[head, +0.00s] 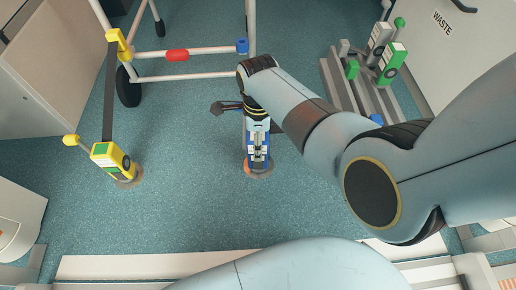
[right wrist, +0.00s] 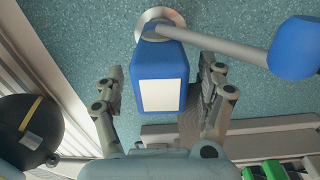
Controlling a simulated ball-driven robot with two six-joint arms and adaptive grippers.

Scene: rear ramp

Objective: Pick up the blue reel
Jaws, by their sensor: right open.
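The blue reel (right wrist: 159,60) is a blue box with a white label. It stands on a round base on the floor, and a grey crank with a blue knob (right wrist: 293,48) reaches to the right in the right wrist view. In the head view the reel (head: 247,160) is largely hidden under my right gripper (head: 258,138). My right gripper (right wrist: 161,80) is open, with one finger on each side of the reel; contact is not clear. My left gripper is in neither view.
A yellow reel (head: 108,158) with a strap stands on the floor at left. A white rail frame (head: 200,50) with a red sleeve is behind. A grey rack (head: 350,92) with a green reel (head: 392,62) is at upper right. Floor between the yellow and blue reels is clear.

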